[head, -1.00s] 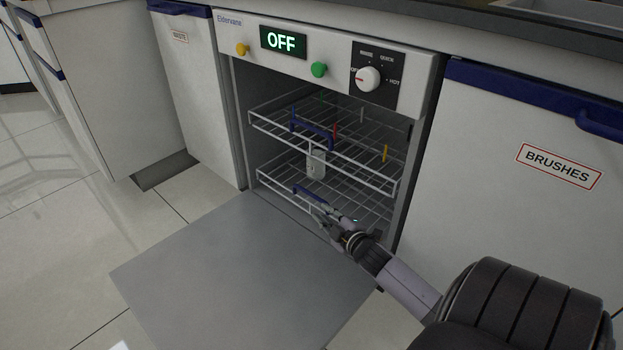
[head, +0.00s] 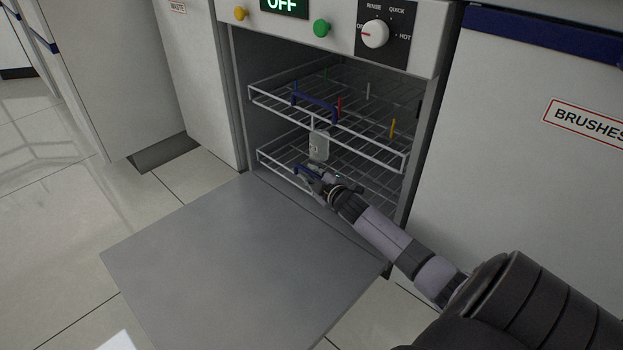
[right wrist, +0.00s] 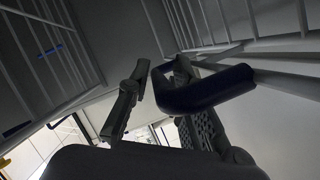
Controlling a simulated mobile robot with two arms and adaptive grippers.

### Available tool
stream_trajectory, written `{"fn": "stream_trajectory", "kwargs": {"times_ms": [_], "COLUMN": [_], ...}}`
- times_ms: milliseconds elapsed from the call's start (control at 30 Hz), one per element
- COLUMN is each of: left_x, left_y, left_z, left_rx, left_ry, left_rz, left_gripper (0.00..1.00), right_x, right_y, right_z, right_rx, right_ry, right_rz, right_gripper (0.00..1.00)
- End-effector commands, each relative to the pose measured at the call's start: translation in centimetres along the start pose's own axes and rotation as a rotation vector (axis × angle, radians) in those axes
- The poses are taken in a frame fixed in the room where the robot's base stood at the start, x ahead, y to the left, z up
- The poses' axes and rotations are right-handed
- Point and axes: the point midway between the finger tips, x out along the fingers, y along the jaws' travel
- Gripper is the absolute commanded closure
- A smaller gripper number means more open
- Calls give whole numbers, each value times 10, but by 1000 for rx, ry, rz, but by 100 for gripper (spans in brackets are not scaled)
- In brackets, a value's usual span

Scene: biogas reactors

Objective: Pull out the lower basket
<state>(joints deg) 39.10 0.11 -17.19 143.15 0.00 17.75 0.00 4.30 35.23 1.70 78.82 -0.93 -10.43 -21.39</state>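The lower basket (head: 265,157) is a white wire rack low in the open washer, with a blue handle (head: 297,169) on its front. My right gripper (head: 310,178) is at this handle, just in front of the basket. In the right wrist view the gripper (right wrist: 160,68) has its two fingers apart. The blue handle (right wrist: 208,90) reaches from the basket wires toward the gap and overlaps the right-hand finger; I cannot tell if they touch. The gripper hides part of the handle in the head view. My left gripper is out of view.
The upper basket (head: 380,145), with its own blue handle (head: 315,100) and coloured pegs, sits above. A grey tag (head: 319,146) hangs between the baskets. The lowered door (head: 240,265) lies flat in front and is clear. The brushes cabinet (head: 500,190) stands right.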

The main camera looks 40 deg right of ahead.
Motion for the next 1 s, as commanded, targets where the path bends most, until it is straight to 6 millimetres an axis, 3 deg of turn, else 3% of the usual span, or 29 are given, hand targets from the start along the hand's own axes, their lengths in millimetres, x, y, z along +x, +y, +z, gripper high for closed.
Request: {"fn": "stream_trajectory", "kwargs": {"times_ms": [367,667,1000], "left_x": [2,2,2], "left_y": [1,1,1], "left_z": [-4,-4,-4], "left_rx": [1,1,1], "left_ry": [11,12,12], "left_rz": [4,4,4], "left_gripper": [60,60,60], "right_x": [5,5,5], "right_y": [1,1,0], "right_z": [0,0,0], "right_rx": [-1,-1,-1], "right_ry": [-1,-1,-1], "right_rz": [0,0,0], "right_gripper": [80,100,100]}}
